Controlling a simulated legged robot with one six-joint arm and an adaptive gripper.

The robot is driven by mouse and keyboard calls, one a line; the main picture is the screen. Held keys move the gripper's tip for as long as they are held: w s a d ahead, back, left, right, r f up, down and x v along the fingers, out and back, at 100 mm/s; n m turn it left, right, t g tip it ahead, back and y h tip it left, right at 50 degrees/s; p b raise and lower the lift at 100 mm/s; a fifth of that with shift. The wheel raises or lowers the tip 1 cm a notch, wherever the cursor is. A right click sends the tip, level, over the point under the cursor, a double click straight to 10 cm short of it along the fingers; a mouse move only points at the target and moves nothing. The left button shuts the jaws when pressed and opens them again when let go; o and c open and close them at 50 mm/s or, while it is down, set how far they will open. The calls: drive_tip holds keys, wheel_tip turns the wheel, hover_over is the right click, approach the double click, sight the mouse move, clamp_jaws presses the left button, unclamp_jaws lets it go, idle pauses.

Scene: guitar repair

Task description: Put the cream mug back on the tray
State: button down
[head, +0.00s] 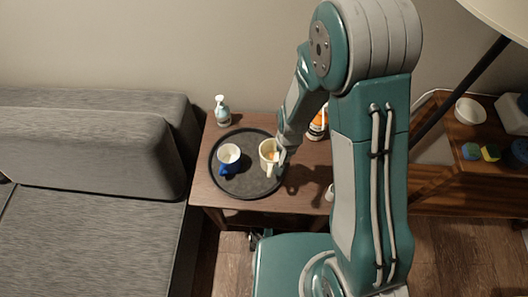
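The cream mug (266,149) appears upright over the right part of the round dark tray (243,190). I cannot tell whether its base touches the tray. Its handle points toward the front of the table. My gripper (281,157) is at the right side of the mug, touching it or very close to it. The fingers are small and partly hidden by the mug and my own arm, so I cannot tell whether they are shut on it.
A white and blue mug (229,155) stands on the tray's left part. A pump bottle (222,112) stands behind the tray on the wooden table (207,192). An orange-labelled bottle (317,125) is behind my arm. A grey sofa (100,200) borders the left; a shelf with a white bowl (470,111) is right.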

drive_tip(key=shift+n, duration=0.5)
drive_tip(key=w+a+f, duration=0.1)
drive_tip(key=w+f, duration=0.2)
drive_tip(key=w+a+f, duration=0.1)
drive_tip(key=w+f, duration=0.1)
drive_tip(key=w, duration=0.2)
drive_tip(key=w+a+f, duration=0.1)
drive_tip(key=w+f, duration=0.2)
drive_tip(key=shift+w+a+f, duration=0.25)
drive_tip(key=shift+w+f, duration=0.05)
drive_tip(key=shift+f, duration=1.4)
drive_tip(key=c, duration=0.8)
unclamp_jaws()
drive_tip(key=shift+s+f, duration=0.1)
